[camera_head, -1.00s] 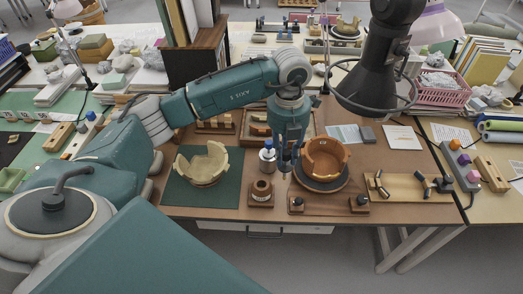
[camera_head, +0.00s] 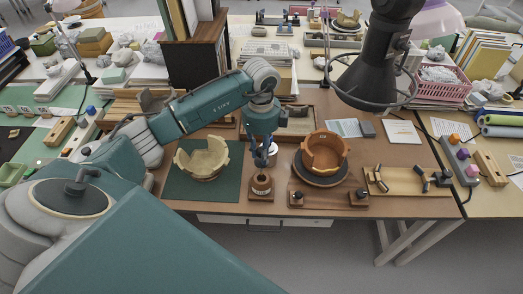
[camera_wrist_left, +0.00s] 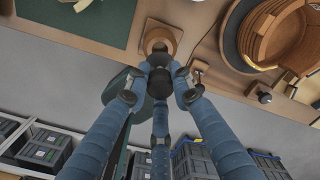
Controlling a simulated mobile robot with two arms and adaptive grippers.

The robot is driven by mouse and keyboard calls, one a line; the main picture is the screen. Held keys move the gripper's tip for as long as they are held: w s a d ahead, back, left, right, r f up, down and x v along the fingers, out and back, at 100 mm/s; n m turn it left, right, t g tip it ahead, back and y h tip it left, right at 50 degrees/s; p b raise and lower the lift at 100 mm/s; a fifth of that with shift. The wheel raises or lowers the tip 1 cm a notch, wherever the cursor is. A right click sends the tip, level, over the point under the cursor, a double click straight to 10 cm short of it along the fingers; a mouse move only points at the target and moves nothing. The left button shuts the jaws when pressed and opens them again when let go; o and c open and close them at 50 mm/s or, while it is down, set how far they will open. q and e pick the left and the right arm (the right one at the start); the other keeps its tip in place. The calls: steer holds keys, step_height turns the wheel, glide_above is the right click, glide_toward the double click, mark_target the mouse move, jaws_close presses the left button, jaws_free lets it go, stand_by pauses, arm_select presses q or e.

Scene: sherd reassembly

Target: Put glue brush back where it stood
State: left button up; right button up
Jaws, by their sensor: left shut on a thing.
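My left gripper (camera_head: 262,160) points down, right over the small brown glue pot (camera_head: 261,184) on its wooden block (camera_head: 261,197). Whether the brush's lower end is inside the pot cannot be told. My right gripper is not in view.
A cream broken vessel (camera_head: 190,161) stands on a green mat (camera_head: 174,188) to the left. An orange broken vessel (camera_head: 318,147) stands on a dark turntable (camera_head: 322,182) to the right. A bottle (camera_head: 272,149) stands close behind the gripper. A sherd board (camera_head: 396,187) lies farther right.

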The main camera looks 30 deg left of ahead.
mark_target(261, 173)
arm_select(q)
steer(key=shift+f+b, duration=0.85)
steer(key=shift+f, duration=0.55)
steer(key=shift+f+b, duration=1.7)
steer(key=shift+f, duration=0.85)
steer(key=shift+f, duration=0.3)
steer(key=o, duration=1)
steer(key=shift+c, duration=0.2)
step_height(261, 173, up, 12)
steer(key=shift+d, duration=0.1)
